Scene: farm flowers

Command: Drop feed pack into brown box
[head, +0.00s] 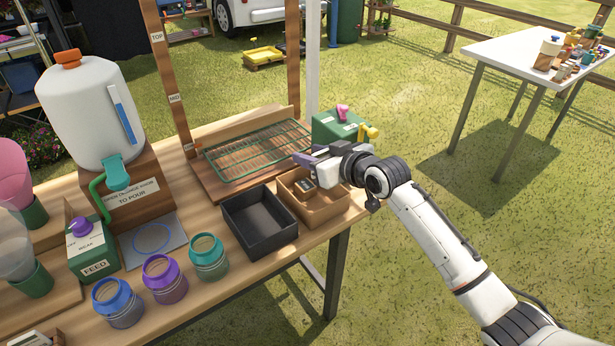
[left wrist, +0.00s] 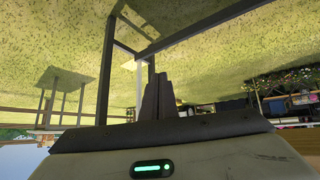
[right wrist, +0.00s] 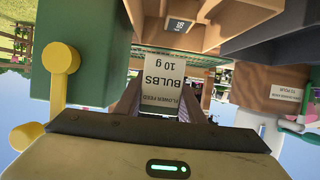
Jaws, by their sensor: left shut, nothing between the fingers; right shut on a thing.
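The feed pack (right wrist: 165,88) is a white packet printed "FLOWER FEED BULBS 10 g". It sits between the fingers of my right gripper (head: 308,160), which is shut on it. In the head view the gripper hides most of the pack. The brown box (head: 318,211) is an open, shallow box at the table's right end. My right gripper is at its back edge, above it. My left gripper (left wrist: 157,98) is shut and empty, over grass, and outside the head view.
A black tray (head: 262,242) adjoins the brown box on the left. A wire rack (head: 258,150) lies behind, and a green box (head: 340,126) with pink and yellow handles stands behind the gripper. Several jars (head: 165,280) and a large white dispenser (head: 88,110) stand left.

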